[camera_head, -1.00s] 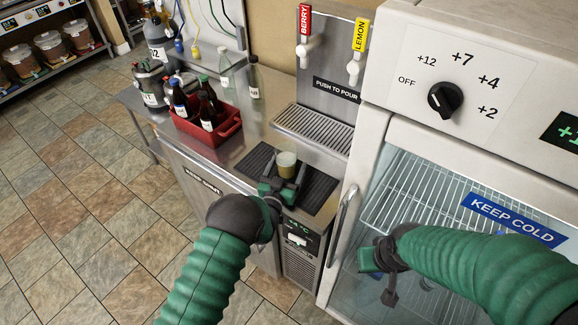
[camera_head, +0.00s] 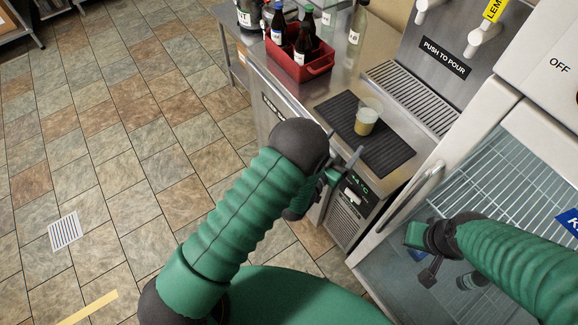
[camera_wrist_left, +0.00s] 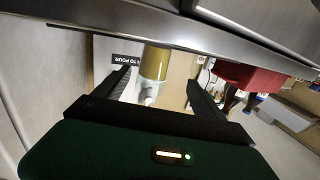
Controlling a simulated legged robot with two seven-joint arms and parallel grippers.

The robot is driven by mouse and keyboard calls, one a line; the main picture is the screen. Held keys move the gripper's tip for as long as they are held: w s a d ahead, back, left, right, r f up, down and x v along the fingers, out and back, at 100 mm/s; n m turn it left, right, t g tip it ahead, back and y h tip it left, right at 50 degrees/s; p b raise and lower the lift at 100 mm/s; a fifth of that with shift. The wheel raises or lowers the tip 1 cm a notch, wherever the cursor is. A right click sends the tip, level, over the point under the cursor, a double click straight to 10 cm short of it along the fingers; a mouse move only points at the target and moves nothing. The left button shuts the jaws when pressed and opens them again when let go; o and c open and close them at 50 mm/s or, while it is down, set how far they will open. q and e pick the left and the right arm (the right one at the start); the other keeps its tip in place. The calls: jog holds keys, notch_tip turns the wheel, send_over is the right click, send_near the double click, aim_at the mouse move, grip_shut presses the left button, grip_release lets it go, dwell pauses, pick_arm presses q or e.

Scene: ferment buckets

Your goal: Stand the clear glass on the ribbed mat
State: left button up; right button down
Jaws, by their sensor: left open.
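The clear glass (camera_head: 367,117), part filled with cloudy yellowish liquid, stands upright on the dark ribbed mat (camera_head: 391,152) on the steel counter. My left gripper (camera_head: 346,144) is open and empty, apart from the glass on its near side, at the counter's front edge. In the left wrist view the glass (camera_wrist_left: 155,63) shows beyond and between the two open fingers (camera_wrist_left: 158,82). My right gripper (camera_head: 418,252) is in front of the glass fridge door; its finger gap is not clear.
A red crate of bottles (camera_head: 305,66) stands on the counter behind and left of the mat. A drip grille (camera_head: 412,97) under the taps lies just behind the mat. The fridge (camera_head: 505,150) closes off the right side. The tiled floor at left is open.

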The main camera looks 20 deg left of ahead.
pick_arm(q)
jog(key=s+a+r+n+g+y, duration=0.1)
jog(key=a+r+n+g+y, duration=0.1)
jog(key=a+g+y, duration=0.4)
jog(key=s+a+r+g, duration=0.1)
jog(key=s+a+g, duration=0.3)
jog(key=s, duration=0.7)
jog(key=s+a+r+n+g, duration=0.1)
jog(key=s+a+g, duration=0.3)
jog(key=s, duration=0.8)
jog(key=shift+a+r+h, duration=0.15)
jog(key=shift+a+h, duration=0.25)
jog(key=shift+a, duration=0.35)
jog(key=shift+a, duration=0.2)
jog(key=shift+d, duration=0.1)
